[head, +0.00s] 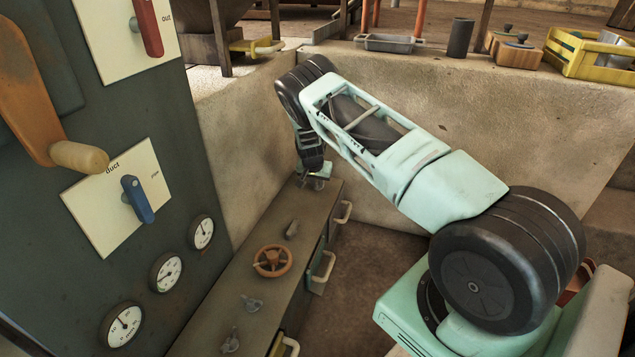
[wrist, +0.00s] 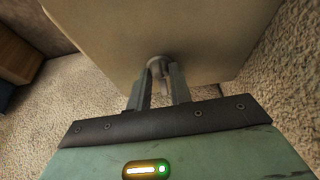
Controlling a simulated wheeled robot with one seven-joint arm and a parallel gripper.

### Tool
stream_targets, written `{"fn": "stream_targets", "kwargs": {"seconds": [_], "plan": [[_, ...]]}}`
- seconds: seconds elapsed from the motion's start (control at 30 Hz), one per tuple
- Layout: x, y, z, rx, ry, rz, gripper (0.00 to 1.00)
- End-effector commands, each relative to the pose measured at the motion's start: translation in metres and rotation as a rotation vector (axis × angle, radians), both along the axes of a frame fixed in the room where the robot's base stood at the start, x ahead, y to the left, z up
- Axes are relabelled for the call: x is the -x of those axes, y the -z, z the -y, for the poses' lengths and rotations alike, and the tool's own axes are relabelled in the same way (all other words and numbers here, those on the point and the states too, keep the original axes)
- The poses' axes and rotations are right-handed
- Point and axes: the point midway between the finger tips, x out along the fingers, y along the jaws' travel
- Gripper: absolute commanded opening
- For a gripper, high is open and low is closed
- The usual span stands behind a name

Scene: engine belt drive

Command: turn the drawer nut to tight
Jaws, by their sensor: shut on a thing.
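My gripper (head: 318,180) is at the far end of the long bench (head: 262,238), low over its top near the right edge. In the wrist view my gripper's two fingers (wrist: 160,88) are closed around a small grey metal piece, likely the drawer nut (wrist: 157,64), set against a beige surface. The fingers hide most of it, so its turn angle cannot be told. In the head view my own wrist mostly covers this spot.
An orange handwheel (head: 272,261), a grey wing-like piece (head: 252,303) and similar ones stand on the bench top. Drawers with pale handles (head: 322,270) line its right side. A dark panel with gauges (head: 166,272) rises at left; a concrete wall (head: 400,110) stands behind.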

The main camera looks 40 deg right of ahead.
Motion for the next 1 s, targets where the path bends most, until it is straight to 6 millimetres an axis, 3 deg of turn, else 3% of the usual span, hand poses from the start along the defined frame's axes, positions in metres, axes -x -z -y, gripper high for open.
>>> {"fn": "stream_targets", "kwargs": {"seconds": [0.6, 0.63, 0.7, 1.0], "plan": [[0.0006, 0.0022, -0.0007, -0.002, 0.041, -0.003, 0.00], [0.0006, 0.0023, -0.0008, -0.002, 0.041, -0.003, 0.26], [0.0005, 0.0021, -0.0008, -0.001, 0.040, -0.003, 0.42], [0.0001, -0.0008, -0.0008, 0.000, 0.039, -0.001, 0.42]]}}
